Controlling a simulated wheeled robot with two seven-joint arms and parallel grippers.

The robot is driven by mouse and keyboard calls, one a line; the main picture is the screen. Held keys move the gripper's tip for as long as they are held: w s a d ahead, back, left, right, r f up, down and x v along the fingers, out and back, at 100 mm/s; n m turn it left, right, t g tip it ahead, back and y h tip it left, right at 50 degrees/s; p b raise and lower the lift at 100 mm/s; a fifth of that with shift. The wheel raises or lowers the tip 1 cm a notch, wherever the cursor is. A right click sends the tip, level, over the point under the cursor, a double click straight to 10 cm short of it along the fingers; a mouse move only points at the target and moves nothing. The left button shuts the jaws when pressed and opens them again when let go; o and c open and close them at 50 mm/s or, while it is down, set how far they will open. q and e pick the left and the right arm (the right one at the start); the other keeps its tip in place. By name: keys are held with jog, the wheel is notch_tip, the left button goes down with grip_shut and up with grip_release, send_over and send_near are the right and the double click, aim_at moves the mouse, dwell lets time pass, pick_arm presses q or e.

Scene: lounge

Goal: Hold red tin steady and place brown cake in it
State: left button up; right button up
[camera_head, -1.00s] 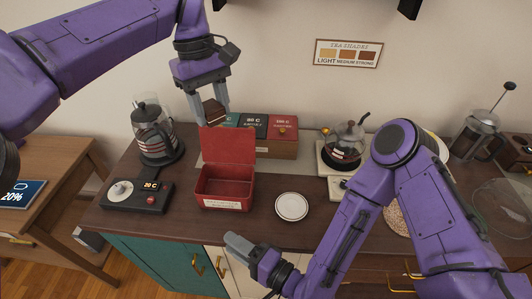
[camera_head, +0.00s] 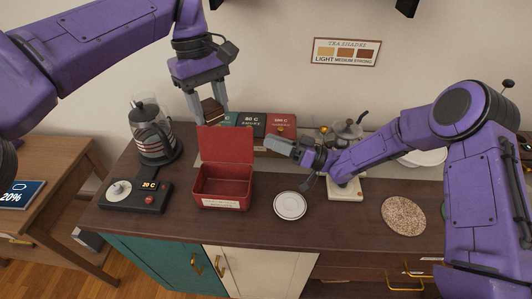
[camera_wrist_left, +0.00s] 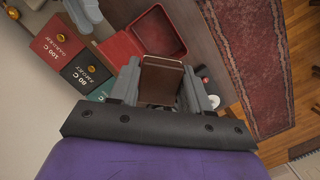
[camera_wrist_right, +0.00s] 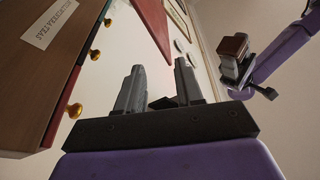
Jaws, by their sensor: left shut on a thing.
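The red tin (camera_head: 222,201) stands on the dark wooden counter with its lid (camera_head: 226,144) raised at the back. It looks empty inside, and shows in the left wrist view (camera_wrist_left: 186,48). My left gripper (camera_head: 210,116) is shut on the brown cake (camera_head: 212,108), above and behind the tin's raised lid. The cake fills the gap between the fingers in the left wrist view (camera_wrist_left: 160,80). My right gripper (camera_head: 270,146) is empty, right of the lid and above the counter. Its fingers stand apart in the right wrist view (camera_wrist_right: 160,90). It does not touch the tin.
A tea box with labelled lids (camera_head: 281,124) is behind the right gripper. A white saucer (camera_head: 290,206) lies right of the tin. A black timer base (camera_head: 135,197) and a glass press (camera_head: 152,135) stand left. A teapot (camera_head: 346,133) and round mat (camera_head: 404,215) are right.

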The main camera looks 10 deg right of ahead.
aim_at(238, 155)
jog(key=a+f+n+g, duration=0.1)
jog(key=a, duration=0.2)
jog(key=w+a+f+n+g, duration=0.1)
jog(key=a+n, duration=0.1)
jog(key=a, duration=0.1)
jog(key=w+a+f+n+g+h, duration=0.1)
jog(key=a+n+g, duration=0.1)
jog(key=a, duration=0.2)
jog(key=shift+w+f, duration=0.2)
jog(key=shift+f, duration=0.05)
grip_shut()
